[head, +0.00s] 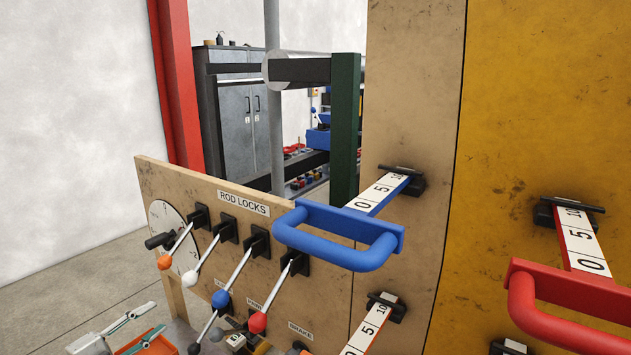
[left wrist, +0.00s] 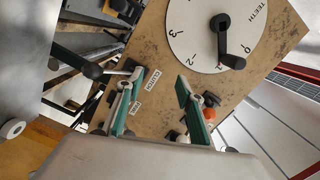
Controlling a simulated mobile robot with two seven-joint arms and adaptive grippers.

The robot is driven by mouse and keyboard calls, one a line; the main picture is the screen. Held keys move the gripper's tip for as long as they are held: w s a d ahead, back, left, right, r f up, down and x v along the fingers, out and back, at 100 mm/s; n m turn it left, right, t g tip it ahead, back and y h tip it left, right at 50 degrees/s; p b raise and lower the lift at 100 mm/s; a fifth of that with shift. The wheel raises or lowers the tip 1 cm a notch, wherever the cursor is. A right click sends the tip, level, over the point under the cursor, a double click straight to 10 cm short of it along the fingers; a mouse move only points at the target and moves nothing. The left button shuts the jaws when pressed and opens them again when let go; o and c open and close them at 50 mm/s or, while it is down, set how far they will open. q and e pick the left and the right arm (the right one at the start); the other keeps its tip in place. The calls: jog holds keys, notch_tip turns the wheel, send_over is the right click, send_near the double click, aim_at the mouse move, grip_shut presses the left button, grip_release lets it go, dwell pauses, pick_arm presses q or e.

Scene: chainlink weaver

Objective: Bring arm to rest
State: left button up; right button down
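My left gripper (head: 157,316) is at the lower left of the head view, in front of the lower left part of the wooden lever panel (head: 180,182). In the left wrist view its two green-padded fingers (left wrist: 159,82) are spread apart with nothing between them. Behind them that view shows the panel face with a white numbered dial marked TEETH (left wrist: 213,32) and its black crank. A lever lies close beside the left finger; I cannot tell whether they touch. My right gripper is in neither view.
Levers with orange (head: 164,262), white (head: 190,278), blue (head: 220,299) and red (head: 257,322) knobs stick out under the ROD LOCKS label (head: 243,203). Blue (head: 345,255) and red (head: 560,322) handles project further right. Open floor (head: 60,285) lies left of the panel.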

pick_arm(q)
jog(key=s+d+f+n+g+y, duration=0.2)
jog(key=s+d+f+n, duration=0.5)
jog(key=s+d+f, duration=0.3)
jog(key=s+d+f+n+g+y, duration=0.3)
jog(key=s+d+f+n, duration=0.4)
jog(key=s+d+f, duration=0.4)
jog(key=s+d, duration=0.3)
jog(key=s, duration=0.2)
jog(key=shift+s+n, duration=0.25)
jog(key=shift+n, duration=0.05)
